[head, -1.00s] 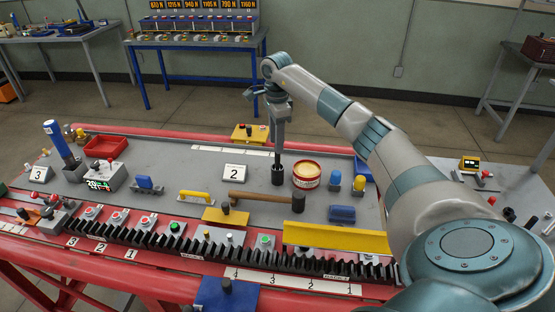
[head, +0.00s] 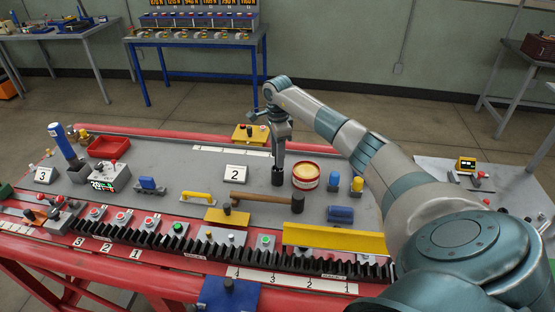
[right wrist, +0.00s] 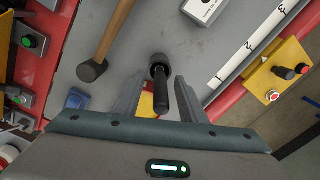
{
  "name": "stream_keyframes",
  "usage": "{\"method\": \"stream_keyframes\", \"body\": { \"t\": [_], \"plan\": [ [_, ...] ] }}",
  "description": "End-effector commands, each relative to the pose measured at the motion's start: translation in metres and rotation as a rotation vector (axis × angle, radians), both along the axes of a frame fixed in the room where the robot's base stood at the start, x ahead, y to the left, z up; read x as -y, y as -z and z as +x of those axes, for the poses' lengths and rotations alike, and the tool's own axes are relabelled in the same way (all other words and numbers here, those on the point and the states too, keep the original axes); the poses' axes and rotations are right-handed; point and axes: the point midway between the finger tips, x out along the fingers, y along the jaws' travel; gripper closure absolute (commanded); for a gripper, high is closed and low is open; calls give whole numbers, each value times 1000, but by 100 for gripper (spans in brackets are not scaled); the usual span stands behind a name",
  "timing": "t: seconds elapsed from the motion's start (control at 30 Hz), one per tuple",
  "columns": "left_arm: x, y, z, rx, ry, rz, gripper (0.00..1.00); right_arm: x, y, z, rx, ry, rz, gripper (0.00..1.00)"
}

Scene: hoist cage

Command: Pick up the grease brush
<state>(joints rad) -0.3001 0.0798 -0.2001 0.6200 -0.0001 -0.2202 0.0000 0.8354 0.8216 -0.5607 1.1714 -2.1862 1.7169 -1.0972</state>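The grease brush appears to be the dark upright handle (right wrist: 161,98) that stands in a dark round cup (head: 278,176), left of the red and cream tin. Its bristle end is hidden in the cup. My right gripper (head: 279,152) is above the cup, pointing down. In the right wrist view its two fingers (right wrist: 160,92) are apart, one on each side of the handle, with gaps visible. My left gripper is not in view.
The red tin (head: 306,175) stands close right of the cup. A wooden-handled hammer (head: 262,198) lies in front, and a white "2" sign (head: 235,174) stands to the left. Blue and yellow pieces are to the right. A yellow button box (head: 249,133) is behind.

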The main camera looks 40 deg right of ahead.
Motion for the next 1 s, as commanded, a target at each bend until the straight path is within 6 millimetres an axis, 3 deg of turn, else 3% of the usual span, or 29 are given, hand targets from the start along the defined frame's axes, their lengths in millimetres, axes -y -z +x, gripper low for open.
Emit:
{"method": "stream_keyframes", "body": {
  "t": [0.47, 0.63, 1.0],
  "plan": [
    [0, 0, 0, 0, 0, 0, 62, 0, 1, 0, 1, 0, 0, 62],
    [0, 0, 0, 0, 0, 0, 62, 0, 1, 0, 1, 0, 0, 100],
    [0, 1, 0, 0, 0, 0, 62, 0, 0, 1, 2, 0, -1, 100]
  ]
}}
